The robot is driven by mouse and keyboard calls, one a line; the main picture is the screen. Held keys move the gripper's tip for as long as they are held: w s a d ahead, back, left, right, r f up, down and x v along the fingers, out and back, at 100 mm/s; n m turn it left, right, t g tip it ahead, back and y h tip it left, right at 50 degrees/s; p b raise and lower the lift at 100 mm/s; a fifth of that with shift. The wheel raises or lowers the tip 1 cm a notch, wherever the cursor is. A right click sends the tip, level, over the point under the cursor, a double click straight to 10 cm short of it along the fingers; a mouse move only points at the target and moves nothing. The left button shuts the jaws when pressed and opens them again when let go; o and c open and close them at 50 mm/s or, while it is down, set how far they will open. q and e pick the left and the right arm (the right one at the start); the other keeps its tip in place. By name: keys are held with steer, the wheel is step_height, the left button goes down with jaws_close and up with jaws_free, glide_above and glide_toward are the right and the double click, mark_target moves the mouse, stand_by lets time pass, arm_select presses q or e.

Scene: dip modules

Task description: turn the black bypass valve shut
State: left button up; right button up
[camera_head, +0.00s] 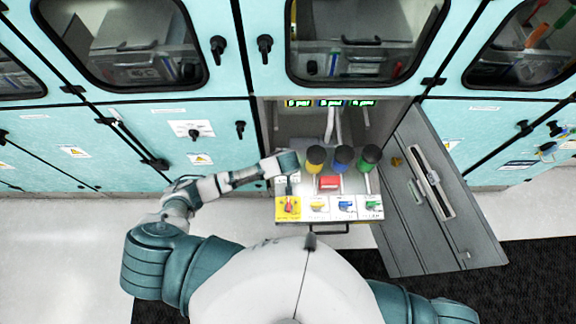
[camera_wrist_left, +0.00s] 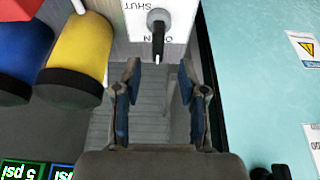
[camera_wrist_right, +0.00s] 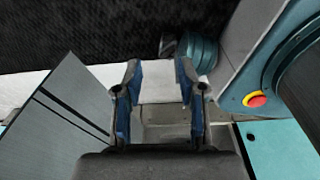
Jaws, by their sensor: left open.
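The black bypass valve handle (camera_wrist_left: 158,40) sits on a round grey hub on a white plate (camera_wrist_left: 185,18) in the left wrist view. The plate reads SHUT at its left and OPEN below the hub. The handle points down across the OPEN lettering, toward my left gripper. My left gripper (camera_wrist_left: 157,72) is open and empty, its fingertips just short of the handle's end and to either side of it. In the head view my left gripper (camera_head: 290,162) hides most of the valve. My right gripper (camera_wrist_right: 158,70) is open and empty, away from the valve.
Yellow (camera_head: 315,158), blue (camera_head: 343,158) and green (camera_head: 369,158) black-capped cylinders stand right of my left gripper, with a red block (camera_head: 329,183) in front. A labelled drawer front (camera_head: 330,222) lies nearer. A grey door (camera_head: 440,220) hangs open at right.

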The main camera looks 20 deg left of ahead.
arm_select(q)
steer(key=x, duration=0.4)
steer(key=shift+w+a+f, duration=0.1)
steer(key=shift+w+f, duration=0.05)
steer(key=shift+f, duration=0.15)
steer(key=shift+w+d+f+b, duration=0.2)
steer(key=shift+d+f+b, duration=0.1)
steer(key=shift+f, duration=0.15)
steer(key=shift+a, duration=0.25)
jaws_close()
